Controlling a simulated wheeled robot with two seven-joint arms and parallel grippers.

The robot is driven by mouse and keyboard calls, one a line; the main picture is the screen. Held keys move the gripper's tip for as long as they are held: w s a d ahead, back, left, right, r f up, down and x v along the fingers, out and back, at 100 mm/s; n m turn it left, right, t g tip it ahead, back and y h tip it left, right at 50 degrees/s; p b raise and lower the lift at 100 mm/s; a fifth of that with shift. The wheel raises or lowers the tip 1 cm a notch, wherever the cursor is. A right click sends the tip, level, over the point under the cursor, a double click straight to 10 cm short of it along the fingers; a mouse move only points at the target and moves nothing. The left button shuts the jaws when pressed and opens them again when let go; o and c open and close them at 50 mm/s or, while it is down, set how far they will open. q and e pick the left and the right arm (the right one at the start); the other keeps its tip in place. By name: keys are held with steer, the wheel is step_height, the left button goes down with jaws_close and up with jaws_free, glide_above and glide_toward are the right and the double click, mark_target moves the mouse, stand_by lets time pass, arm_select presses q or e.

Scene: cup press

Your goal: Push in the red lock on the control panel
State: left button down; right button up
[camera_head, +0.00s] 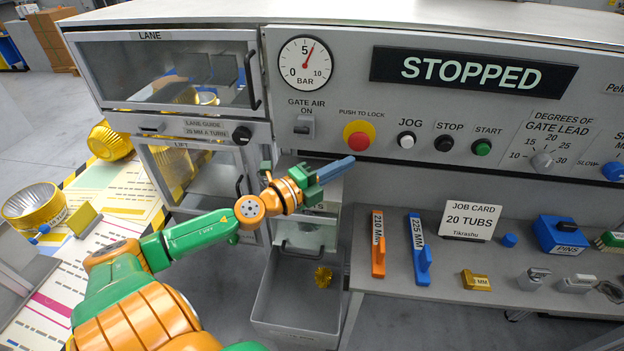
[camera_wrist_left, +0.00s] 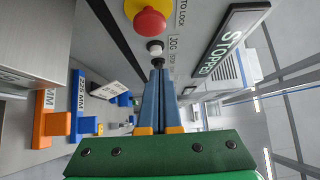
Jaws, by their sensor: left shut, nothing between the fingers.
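The red lock (camera_head: 357,136) is a round red mushroom button on a yellow disc, under the label PUSH TO LOCK on the grey control panel (camera_head: 330,95). It also shows at the top of the left wrist view (camera_wrist_left: 149,20), apart from the fingers. My left gripper (camera_head: 350,161) is shut and empty, its blue fingers together. In the head view its fingertips appear just below the red lock. In the left wrist view the fingertips (camera_wrist_left: 158,72) point toward the white and black buttons. My right gripper is in neither view.
The white JOG (camera_head: 406,140), black STOP (camera_head: 444,143) and green START (camera_head: 482,147) buttons sit right of the lock. A display (camera_head: 470,72) reads STOPPED. Below is a shelf (camera_head: 450,265) with blocks and a job card (camera_head: 471,221). An open grey bin (camera_head: 297,297) stands lower down.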

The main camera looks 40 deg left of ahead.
arm_select(q)
steer(key=a+b+v, duration=0.1)
steer(key=v, duration=0.5)
steer(key=shift+a+f, duration=0.15)
steer(key=shift+f, duration=0.25)
steer(key=shift+s, duration=0.25)
